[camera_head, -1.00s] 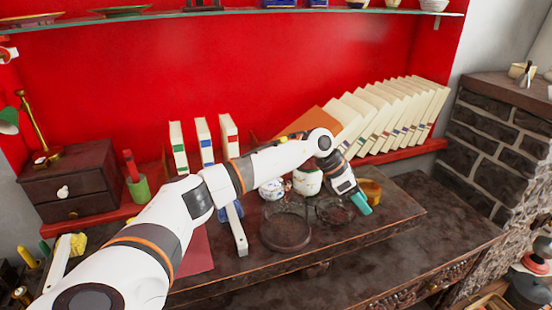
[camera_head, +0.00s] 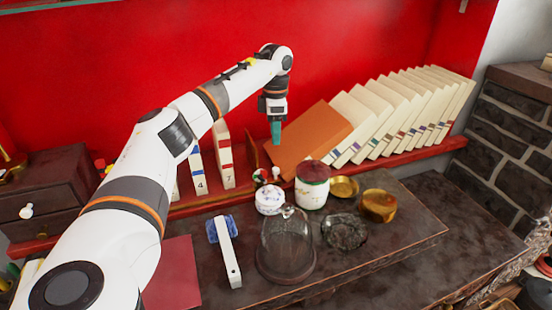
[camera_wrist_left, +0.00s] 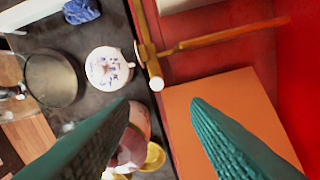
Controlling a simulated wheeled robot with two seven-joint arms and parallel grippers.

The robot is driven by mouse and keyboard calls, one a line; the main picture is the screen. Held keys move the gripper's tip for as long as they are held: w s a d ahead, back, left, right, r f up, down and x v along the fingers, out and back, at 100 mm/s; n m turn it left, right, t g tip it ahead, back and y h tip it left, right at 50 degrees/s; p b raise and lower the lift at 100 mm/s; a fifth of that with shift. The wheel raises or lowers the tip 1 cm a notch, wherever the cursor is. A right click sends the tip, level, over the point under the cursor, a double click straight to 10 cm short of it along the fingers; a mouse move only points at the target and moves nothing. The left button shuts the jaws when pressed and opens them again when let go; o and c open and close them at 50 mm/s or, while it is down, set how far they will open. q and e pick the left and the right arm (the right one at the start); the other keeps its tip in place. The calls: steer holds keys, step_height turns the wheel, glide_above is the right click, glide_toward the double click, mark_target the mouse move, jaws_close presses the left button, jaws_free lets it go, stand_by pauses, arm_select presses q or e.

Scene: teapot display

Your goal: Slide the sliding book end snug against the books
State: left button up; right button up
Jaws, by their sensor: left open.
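A thin brown upright panel, which looks like the sliding book end (camera_head: 251,153), stands on the red shelf between the upright cream books (camera_head: 222,160) and a leaning orange book (camera_head: 312,138). In the left wrist view the book end (camera_wrist_left: 220,37) shows from above as a thin brown strip joined to a rod. Several cream books (camera_head: 385,115) lean in a row beyond the orange one. My left gripper (camera_head: 276,132) is open and empty, pointing down just right of the book end, by the orange book's left edge. Its teal fingers (camera_wrist_left: 160,125) show apart. My right gripper is out of view.
In front of the shelf stand a white patterned pot (camera_head: 269,200), a red-lidded jar (camera_head: 312,188), a glass dome (camera_head: 286,250), brass bowls (camera_head: 344,187) and a white-handled tool (camera_head: 228,255). A drawer box (camera_head: 50,190) is at left.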

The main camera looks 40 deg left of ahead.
arm_select(q)
glide_above(275, 169)
step_height(275, 169, down, 4)
steer(key=shift+d+f, duration=0.1)
steer(key=shift+f, duration=0.05)
step_height(275, 169, down, 6)
steer(key=shift+w+r+p, duration=0.1)
steer(key=shift+p, duration=0.35)
steer(key=shift+f, duration=0.65)
steer(key=c, duration=0.8)
jaws_close()
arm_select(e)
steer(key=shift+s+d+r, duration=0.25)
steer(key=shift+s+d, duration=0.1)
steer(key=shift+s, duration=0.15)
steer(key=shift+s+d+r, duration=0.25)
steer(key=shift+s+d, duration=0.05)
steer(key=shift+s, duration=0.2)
